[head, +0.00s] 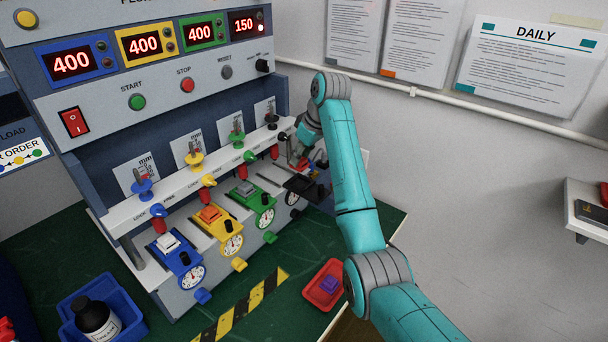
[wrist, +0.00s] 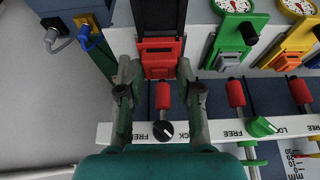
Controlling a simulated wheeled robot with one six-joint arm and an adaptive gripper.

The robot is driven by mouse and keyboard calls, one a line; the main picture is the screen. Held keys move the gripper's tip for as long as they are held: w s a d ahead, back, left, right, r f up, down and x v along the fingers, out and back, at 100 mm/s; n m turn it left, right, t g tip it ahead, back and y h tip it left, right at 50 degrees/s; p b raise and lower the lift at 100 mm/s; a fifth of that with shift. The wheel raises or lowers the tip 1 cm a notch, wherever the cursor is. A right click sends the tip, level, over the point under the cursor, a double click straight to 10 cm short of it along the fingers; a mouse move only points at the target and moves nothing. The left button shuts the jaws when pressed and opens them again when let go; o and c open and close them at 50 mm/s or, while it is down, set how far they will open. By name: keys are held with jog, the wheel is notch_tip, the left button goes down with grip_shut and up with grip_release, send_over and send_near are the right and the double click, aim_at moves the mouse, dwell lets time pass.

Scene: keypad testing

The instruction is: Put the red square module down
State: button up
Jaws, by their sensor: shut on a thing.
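The red square module (wrist: 161,58) is between the fingers of my gripper (wrist: 160,72) in the wrist view. My gripper is shut on it. The module is at the inner end of the black station (wrist: 156,14), and I cannot tell whether it touches the seat. In the head view my gripper (head: 300,158) is at the right-hand black station (head: 302,185), and the module is mostly hidden there. A red plunger (wrist: 163,95) and a black knob (wrist: 163,130) are just behind the module in the wrist view.
The green station (head: 253,197), yellow station (head: 217,221) and blue station (head: 180,254) stand in a row to the left, each holding a module. A white rail (head: 190,182) runs above them. A red tray (head: 312,292) holds a purple block. A blue bin (head: 128,318) holds a bottle.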

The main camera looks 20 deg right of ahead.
aim_at(303, 168)
jog(key=shift+f, duration=3.1)
jog(key=shift+a, duration=0.1)
jog(key=o, duration=1.1)
jog(key=shift+f, duration=0.1)
